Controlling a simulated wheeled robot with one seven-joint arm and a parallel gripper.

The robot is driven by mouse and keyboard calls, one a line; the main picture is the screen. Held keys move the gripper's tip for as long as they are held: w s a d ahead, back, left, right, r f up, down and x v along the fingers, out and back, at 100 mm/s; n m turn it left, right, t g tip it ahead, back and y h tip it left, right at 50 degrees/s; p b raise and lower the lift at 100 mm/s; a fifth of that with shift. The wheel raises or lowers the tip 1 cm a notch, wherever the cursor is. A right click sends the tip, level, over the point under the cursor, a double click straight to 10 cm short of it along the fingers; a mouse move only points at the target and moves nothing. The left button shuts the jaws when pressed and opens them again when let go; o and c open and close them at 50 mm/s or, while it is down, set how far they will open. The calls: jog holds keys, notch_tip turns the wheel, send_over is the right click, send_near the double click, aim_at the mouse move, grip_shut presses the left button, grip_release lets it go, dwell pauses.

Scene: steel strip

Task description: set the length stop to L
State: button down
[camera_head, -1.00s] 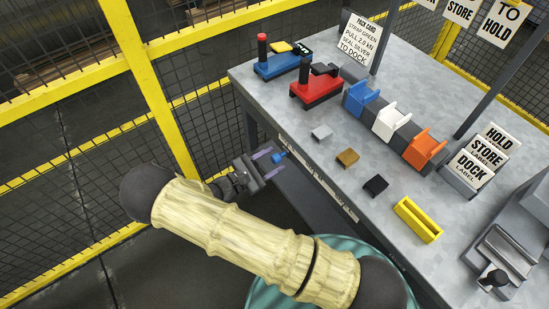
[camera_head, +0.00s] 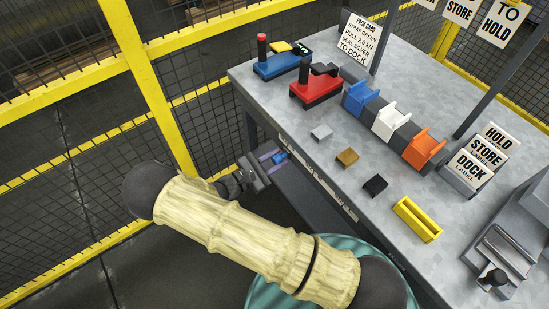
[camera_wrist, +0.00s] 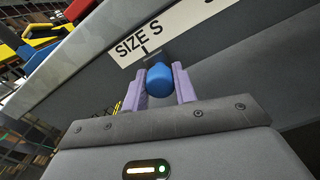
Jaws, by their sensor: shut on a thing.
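The length stop's blue knob (camera_wrist: 159,77) sits at the front face of the bench, just below a white scale strip (camera_wrist: 178,27). The strip reads "SIZE S", and the knob is near the tick under S. Another letter is cut off at the top edge of the wrist view. My gripper (camera_wrist: 161,84) has its two lilac fingers on either side of the knob, shut on it. In the head view my gripper (camera_head: 277,158) is at the bench's front edge, with the blue knob (camera_head: 281,157) between its fingers. The strip (camera_head: 318,180) runs right from there; its letters are unreadable in that view.
On the bench top (camera_head: 330,165) stand a blue tool (camera_head: 280,65), a red tool (camera_head: 316,88), and blue, white and orange holders (camera_head: 392,122). Small blocks and a yellow piece (camera_head: 418,219) lie nearer the front edge. Yellow-framed mesh fencing (camera_head: 150,90) stands left.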

jog(key=s+d+p, duration=0.2)
jog(key=s+d, duration=0.2)
jog(key=s, duration=0.2)
jog(key=s+d+p, duration=0.2)
jog(key=s+d, duration=0.2)
jog(key=s, duration=0.2)
jog(key=s+d+p, duration=0.3)
jog(key=s+d, duration=0.2)
jog(key=s, duration=0.2)
jog(key=shift+r, duration=0.1)
jog(key=shift+s+d+f, duration=0.2)
jog(key=shift+s, duration=0.25)
jog(key=c, duration=1.2)
grip_release()
jog(key=shift+d, duration=0.1)
jog(key=shift+o, duration=0.4)
jog(key=shift+a, duration=0.3)
jog(key=b+v, duration=0.2)
jog(key=v, duration=1.5)
